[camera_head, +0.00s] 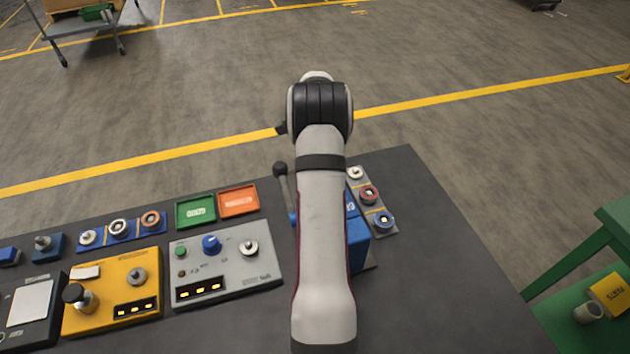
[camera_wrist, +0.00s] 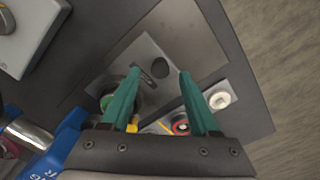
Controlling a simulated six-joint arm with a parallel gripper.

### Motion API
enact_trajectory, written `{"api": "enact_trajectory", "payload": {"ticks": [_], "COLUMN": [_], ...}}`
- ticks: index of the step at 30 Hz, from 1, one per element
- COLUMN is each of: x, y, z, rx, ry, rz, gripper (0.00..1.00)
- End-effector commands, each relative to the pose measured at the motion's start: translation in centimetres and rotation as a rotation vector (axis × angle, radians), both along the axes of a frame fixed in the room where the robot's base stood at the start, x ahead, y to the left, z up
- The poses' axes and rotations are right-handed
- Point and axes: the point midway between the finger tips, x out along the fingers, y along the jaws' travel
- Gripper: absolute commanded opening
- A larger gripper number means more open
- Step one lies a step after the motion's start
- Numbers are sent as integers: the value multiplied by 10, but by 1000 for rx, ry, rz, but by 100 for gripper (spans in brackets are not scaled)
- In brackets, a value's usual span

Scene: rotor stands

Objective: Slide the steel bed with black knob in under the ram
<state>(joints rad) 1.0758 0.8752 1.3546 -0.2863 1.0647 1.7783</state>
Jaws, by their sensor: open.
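In the wrist view a flat grey steel bed (camera_wrist: 150,52) with a dark slot lies on the dark bench top. A dark round knob (camera_wrist: 106,101) shows near its lower left part, partly hidden behind my left finger. My gripper (camera_wrist: 158,82) is open with two green fingers spread above the bed, and nothing is between the tips. The blue press (camera_wrist: 52,150) is at the lower left, with a silver cylinder (camera_wrist: 28,134) that looks like its ram. In the head view my arm hides the bed and most of the blue press (camera_head: 358,243); a dark-knobbed lever (camera_head: 284,185) rises at its left.
A grey strip with ringed parts (camera_head: 369,195) stands right of the press. Grey (camera_head: 225,262) and yellow (camera_head: 112,292) control boxes and green (camera_head: 195,211) and orange (camera_head: 238,201) trays fill the left. Bare bench (camera_head: 440,270) lies to the right.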

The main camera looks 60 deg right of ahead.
Motion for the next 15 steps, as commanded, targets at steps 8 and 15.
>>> {"api": "enact_trajectory", "payload": {"ticks": [8, 15], "x": [0, 0], "y": [0, 0], "z": [-20, -20], "rx": [0, 0], "ry": [-1, -1], "rz": [-1, -1], "gripper": [61, 51]}}
